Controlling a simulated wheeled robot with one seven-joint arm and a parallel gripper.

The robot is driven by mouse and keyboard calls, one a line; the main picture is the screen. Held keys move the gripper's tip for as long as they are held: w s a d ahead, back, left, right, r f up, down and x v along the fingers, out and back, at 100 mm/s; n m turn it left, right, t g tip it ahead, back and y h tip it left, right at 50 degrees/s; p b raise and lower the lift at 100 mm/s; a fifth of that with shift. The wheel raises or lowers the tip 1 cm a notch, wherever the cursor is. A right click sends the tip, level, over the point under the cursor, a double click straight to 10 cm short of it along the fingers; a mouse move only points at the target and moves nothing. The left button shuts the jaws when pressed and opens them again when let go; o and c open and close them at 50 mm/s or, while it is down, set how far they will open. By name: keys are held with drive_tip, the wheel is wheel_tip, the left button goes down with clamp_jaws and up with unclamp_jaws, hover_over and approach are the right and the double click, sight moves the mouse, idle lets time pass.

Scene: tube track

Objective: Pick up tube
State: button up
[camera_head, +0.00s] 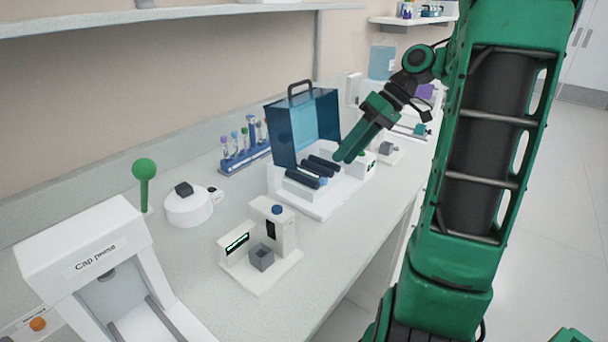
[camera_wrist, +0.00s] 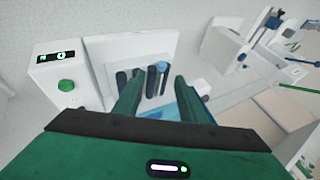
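A blue-capped tube (camera_head: 323,181) lies among dark rollers in an open white device (camera_head: 318,208) with a raised blue see-through lid (camera_head: 307,125). The tube (camera_wrist: 162,67) also shows in the wrist view, between and beyond my fingers, with its lower part hard to make out. My gripper (camera_head: 340,157) reaches down over the right part of the device. In the wrist view my gripper (camera_wrist: 159,78) has its two green fingers apart, with nothing visibly clasped. A blue rack (camera_head: 244,158) holds several upright tubes behind the device on the left.
A small white unit with a grey cup (camera_head: 262,257) stands in front of the device. A round white unit (camera_head: 188,208) and a cap press (camera_head: 100,258) are at left. More equipment stands behind my gripper. Bench between these is clear.

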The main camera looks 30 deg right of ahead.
sight(327, 180)
drive_tip(key=shift+s+x, duration=0.15)
drive_tip(key=shift+x, duration=1.5)
drive_tip(key=shift+s+x, duration=0.2)
drive_tip(key=shift+x, duration=1.45)
clamp_jaws()
